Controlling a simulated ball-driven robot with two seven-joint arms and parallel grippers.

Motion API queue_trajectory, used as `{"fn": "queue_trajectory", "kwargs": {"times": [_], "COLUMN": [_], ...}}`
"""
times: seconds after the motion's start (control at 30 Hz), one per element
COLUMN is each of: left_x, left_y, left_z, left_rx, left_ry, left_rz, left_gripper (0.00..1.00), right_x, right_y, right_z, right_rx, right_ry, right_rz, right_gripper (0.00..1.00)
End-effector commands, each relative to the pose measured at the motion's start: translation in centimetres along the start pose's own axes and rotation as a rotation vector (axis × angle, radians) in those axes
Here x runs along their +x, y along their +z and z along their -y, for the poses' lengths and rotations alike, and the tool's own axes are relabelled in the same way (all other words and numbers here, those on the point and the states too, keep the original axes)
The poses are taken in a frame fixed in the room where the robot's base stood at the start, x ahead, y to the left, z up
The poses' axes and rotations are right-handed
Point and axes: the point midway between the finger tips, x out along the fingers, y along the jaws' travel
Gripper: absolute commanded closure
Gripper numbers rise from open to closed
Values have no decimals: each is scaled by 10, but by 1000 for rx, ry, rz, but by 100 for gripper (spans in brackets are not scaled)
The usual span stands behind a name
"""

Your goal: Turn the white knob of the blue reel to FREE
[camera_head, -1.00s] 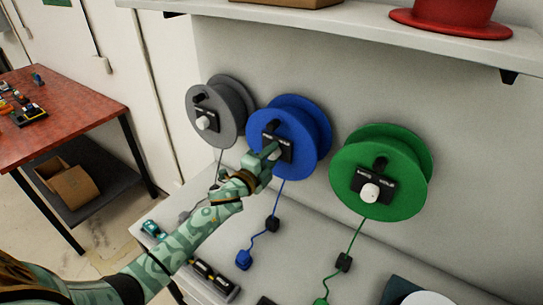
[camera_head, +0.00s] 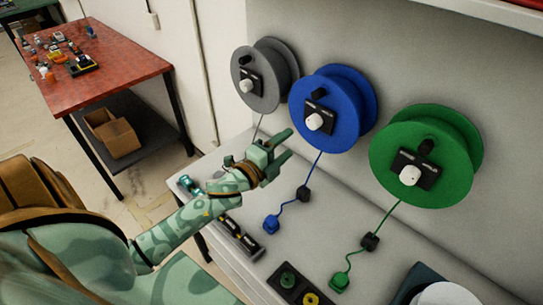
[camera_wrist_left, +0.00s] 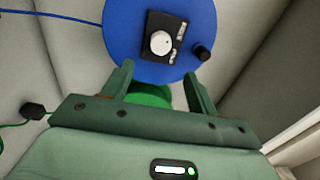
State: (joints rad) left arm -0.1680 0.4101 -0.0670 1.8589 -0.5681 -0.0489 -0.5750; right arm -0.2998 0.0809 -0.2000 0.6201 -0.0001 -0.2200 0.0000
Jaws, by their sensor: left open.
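The blue reel (camera_head: 350,108) is mounted on the wall between a grey and a green reel. Its white knob (camera_head: 314,122) sits on a black plate (camera_head: 326,113) with small white labels too blurred to read. The knob (camera_wrist_left: 161,42) and blue reel (camera_wrist_left: 120,32) also show in the left wrist view. I cannot tell which label the knob points to. My left gripper (camera_head: 287,145) is open and empty, below and left of the knob and apart from it. In the left wrist view its fingers (camera_wrist_left: 160,82) stand below the knob with a gap. My right gripper is not in view.
The grey reel (camera_head: 285,65) and green reel (camera_head: 450,130) have similar white knobs. Cords with plugs hang from the reels, the blue plug (camera_head: 271,224) over the white bench. A red table (camera_head: 110,70) with small items stands at left.

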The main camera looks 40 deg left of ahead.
Motion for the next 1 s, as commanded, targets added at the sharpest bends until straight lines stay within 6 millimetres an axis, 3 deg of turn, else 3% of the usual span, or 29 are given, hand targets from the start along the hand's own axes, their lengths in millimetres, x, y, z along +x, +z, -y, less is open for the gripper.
{"fn": "queue_trajectory", "kwargs": {"times": [0.1, 0.3, 1.0], "left_x": [-26, -46, -48], "left_y": [0, 0, 0], "left_z": [-2, -1, 0], "left_rx": [0, -2, -1], "left_ry": [2, 0, 0], "left_rz": [1, 1, 1], "left_gripper": [41, 41, 41], "right_x": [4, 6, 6], "right_y": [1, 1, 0], "right_z": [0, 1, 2], "right_rx": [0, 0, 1], "right_ry": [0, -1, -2], "right_rz": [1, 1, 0], "right_gripper": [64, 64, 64]}}
